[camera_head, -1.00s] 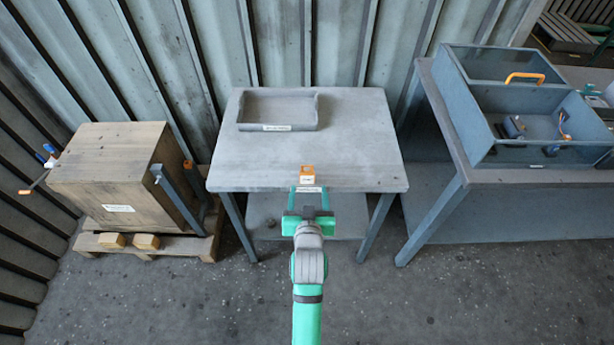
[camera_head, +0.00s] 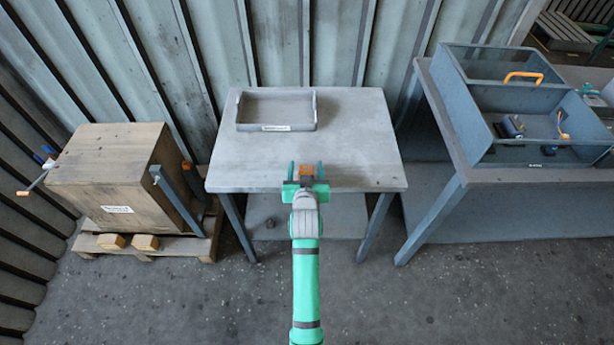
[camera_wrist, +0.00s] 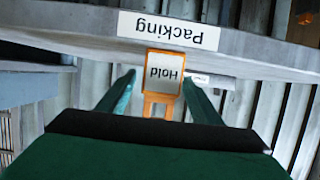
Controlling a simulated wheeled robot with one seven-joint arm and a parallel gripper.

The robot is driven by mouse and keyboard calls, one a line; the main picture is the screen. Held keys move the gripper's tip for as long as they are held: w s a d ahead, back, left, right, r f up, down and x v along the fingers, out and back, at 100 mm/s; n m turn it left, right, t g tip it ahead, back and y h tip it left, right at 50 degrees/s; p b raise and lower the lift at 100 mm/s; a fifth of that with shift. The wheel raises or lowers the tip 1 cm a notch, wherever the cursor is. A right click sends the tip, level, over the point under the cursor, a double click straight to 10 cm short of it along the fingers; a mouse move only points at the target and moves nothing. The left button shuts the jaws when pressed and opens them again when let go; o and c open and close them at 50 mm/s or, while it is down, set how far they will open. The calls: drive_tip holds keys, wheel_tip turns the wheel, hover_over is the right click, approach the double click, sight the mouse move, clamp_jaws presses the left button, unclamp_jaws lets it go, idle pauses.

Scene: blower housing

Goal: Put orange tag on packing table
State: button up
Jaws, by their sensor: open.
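The orange tag (camera_head: 306,171) is at the front edge of the grey packing table (camera_head: 355,140). In the wrist view, which looks upside down, the tag (camera_wrist: 163,73) has a white face reading "Hold" and sits beside the table's white "Packing" label (camera_wrist: 169,30). My gripper (camera_head: 305,168) is open at the table's front edge, with one finger on each side of the tag. The wrist view shows gaps between the tag and both fingers (camera_wrist: 158,82). The tag's lower part is partly hidden in the head view.
A shallow grey tray (camera_head: 277,127) lies on the table's back left. The rest of the tabletop is clear. A wooden crate (camera_head: 105,177) on a pallet stands to the left. A bench (camera_head: 450,120) with a blue-grey open box (camera_head: 525,75) stands to the right.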

drive_tip(key=shift+w+a+f, duration=0.1)
drive_tip(key=shift+w+f, duration=0.15)
drive_tip(key=shift+w, duration=0.4)
drive_tip(key=shift+c, duration=0.6)
drive_tip(key=c, duration=1.1)
